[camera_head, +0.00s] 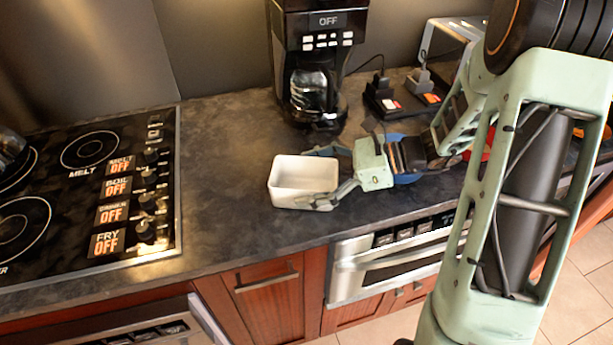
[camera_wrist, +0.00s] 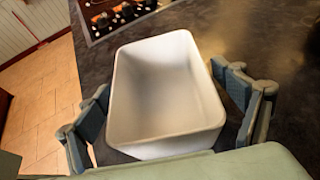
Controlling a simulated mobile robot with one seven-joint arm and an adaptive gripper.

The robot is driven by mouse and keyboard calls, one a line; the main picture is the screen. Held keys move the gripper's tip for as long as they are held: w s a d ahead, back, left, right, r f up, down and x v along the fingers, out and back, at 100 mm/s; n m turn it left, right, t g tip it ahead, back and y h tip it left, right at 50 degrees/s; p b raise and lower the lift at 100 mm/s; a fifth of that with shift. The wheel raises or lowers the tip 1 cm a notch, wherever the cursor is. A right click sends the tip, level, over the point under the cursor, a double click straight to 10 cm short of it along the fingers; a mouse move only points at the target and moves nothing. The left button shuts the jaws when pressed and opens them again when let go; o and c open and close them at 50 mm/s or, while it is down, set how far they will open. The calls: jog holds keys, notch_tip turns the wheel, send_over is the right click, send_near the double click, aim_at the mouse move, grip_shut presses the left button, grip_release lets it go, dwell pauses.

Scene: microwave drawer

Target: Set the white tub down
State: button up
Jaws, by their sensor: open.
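The white tub (camera_head: 302,180) is an empty, open rectangular container. It stands upright on the dark countertop near the front edge, in front of the coffee maker. My gripper (camera_head: 326,178) is at the tub's right end in the head view, with its fingers spread. In the wrist view, the tub (camera_wrist: 165,90) lies between the two fingers of my gripper (camera_wrist: 172,112). A gap shows between the right finger and the tub. The left finger is close beside the other wall, and I cannot tell if it touches.
The black coffee maker (camera_head: 318,65) stands behind the tub. A stovetop (camera_head: 90,190) with knobs lies to the left. The stainless microwave drawer (camera_head: 395,258) is below the counter at right. Bare counter (camera_head: 225,190) lies between stove and tub.

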jog(key=v, duration=1.2)
jog(key=shift+r, duration=0.1)
